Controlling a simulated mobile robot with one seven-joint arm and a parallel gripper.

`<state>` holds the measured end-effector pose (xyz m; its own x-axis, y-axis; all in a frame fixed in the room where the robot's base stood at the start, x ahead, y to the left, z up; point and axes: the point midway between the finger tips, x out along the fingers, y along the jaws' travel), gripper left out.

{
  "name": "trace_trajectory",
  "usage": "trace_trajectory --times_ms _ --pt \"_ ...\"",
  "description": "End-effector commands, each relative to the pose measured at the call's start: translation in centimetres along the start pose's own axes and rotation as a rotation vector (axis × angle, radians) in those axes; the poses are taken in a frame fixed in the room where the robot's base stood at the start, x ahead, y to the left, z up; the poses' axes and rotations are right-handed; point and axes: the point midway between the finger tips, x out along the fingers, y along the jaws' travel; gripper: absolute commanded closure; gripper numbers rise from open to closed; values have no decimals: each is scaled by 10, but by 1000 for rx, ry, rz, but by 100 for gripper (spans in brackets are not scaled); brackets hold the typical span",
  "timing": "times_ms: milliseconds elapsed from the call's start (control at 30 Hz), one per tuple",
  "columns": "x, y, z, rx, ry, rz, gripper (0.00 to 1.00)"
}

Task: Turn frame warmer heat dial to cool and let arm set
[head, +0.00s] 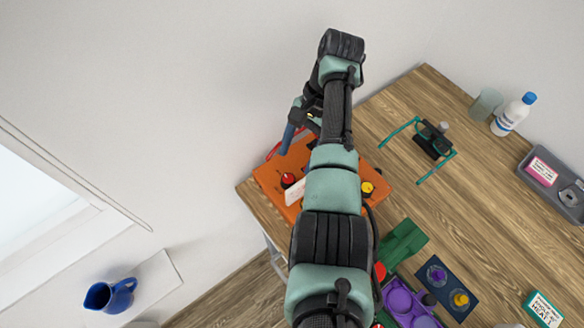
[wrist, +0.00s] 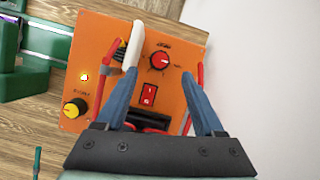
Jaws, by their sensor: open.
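The frame warmer appears to be the orange box (head: 268,174) at the table's left corner; its orange front panel (wrist: 190,45) fills the middle of the wrist view. A red-capped dial (wrist: 160,60) has a scale whose lettering I cannot read. A yellow-capped dial (wrist: 75,108) is at lower left. A black knob is partly hidden behind my left finger. My gripper (wrist: 161,73) is open, its blue fingers on either side of the red dial and red switch (wrist: 149,95); contact cannot be told. Teal glasses frames (head: 446,166) rest on a black stand, arms spread.
A white piece (wrist: 136,42) lies by the left fingertip. Red bars (wrist: 109,68) flank the panel. Green blocks (head: 402,243) and a purple tray (head: 391,283) stand nearby. A white bottle (head: 511,117), a cup (head: 487,103) and a grey tray (head: 530,178) are farther right.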

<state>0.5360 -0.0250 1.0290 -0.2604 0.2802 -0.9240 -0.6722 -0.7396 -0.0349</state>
Motion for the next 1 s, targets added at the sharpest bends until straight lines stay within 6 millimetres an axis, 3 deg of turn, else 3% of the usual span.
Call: trace_trajectory --times_ms 100,300,1000 --pt "-34 0 2 1 0 1 30" --pt "-60 0 1 -1 -1 1 30" --pt "-66 0 0 -1 -1 1 30"
